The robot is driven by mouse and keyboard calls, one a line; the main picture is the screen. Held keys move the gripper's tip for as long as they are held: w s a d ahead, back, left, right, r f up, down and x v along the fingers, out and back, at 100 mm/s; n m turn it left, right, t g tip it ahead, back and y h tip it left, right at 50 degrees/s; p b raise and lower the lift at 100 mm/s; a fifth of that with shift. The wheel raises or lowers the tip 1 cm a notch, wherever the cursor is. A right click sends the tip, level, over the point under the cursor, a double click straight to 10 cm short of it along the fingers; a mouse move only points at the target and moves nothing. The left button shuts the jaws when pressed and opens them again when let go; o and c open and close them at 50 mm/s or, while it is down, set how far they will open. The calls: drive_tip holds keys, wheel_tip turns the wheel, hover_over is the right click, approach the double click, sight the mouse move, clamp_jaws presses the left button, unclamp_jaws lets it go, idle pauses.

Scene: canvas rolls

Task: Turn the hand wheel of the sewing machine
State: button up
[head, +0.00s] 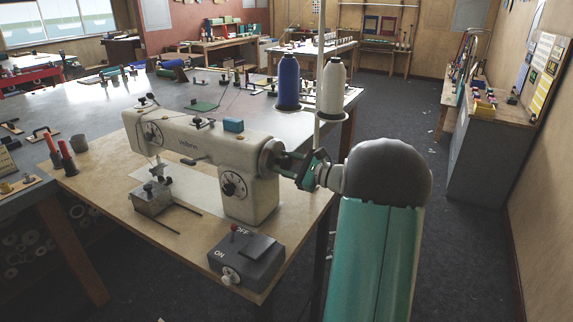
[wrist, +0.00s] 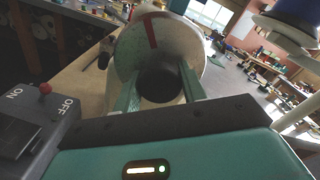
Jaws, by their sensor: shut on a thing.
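The white sewing machine (head: 200,155) stands on a wooden board at the table's near corner. Its hand wheel (head: 267,158) is at the right end of the machine, partly behind my gripper. In the wrist view the hand wheel (wrist: 130,48) is a pale round face with a red stripe on its upper part and a dark round middle. My gripper (head: 284,164) reaches it from the right. In the wrist view its two green fingers (wrist: 158,88) stand on either side of the dark middle and are closed on the wheel's hub. The exact contact is partly hidden.
A grey ON/OFF switch box (head: 246,262) sits on the board below my gripper. Blue (head: 288,82) and white (head: 333,90) thread cones stand just behind the wheel on a stand with an upright pole. The floor to the right is open up to a grey cabinet (head: 485,150).

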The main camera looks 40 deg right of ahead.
drive_tip(key=shift+s+m, duration=0.1)
drive_tip(key=shift+m, duration=0.3)
drive_tip(key=o, duration=0.9)
drive_tip(key=shift+o, duration=0.4)
drive_tip(key=v, duration=1.3)
drive_tip(key=shift+s, duration=0.35)
